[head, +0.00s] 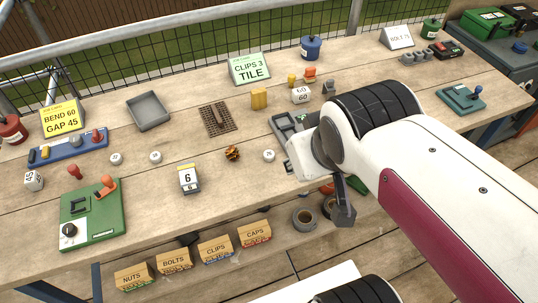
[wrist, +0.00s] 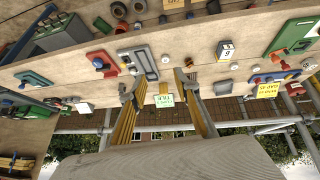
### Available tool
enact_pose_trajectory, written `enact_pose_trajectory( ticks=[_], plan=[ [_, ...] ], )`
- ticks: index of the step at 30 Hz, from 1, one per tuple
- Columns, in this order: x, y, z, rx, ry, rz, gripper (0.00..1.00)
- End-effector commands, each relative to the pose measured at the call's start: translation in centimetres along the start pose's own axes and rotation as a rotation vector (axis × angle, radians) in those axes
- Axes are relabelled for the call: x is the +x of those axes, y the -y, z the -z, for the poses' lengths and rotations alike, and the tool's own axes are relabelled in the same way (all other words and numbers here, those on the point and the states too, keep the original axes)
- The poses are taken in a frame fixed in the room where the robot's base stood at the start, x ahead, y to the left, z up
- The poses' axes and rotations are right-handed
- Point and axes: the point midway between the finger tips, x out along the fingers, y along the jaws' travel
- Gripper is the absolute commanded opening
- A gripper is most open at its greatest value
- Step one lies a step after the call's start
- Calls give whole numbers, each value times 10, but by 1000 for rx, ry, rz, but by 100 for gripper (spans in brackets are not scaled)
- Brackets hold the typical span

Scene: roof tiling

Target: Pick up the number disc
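Three small white discs lie flat on the wooden table in the head view: two left of the middle, a left disc (head: 116,158) and a right disc (head: 155,157), and one near the centre (head: 269,155). Dark marks show on them, too small to read surely. My gripper (head: 342,205) is at the table's front edge, right of the centre disc and mostly hidden behind my arm. In the wrist view my gripper (wrist: 160,98) has its two fingers wide apart with nothing held between them. It is apart from all discs.
A flip display reading 6 (head: 189,179) stands in front of the discs. A brown striped ball (head: 232,153) sits left of the centre disc.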

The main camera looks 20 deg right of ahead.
Motion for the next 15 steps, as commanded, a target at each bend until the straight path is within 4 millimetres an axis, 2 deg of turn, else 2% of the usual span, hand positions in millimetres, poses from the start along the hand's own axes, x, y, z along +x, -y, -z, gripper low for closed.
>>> enact_pose_trajectory(
  ticks=[6,15],
  plan=[
    [31,-39,29,-41,-35,-103,31],
    [74,-86,62,-135,-85,-196,31]
  ],
)
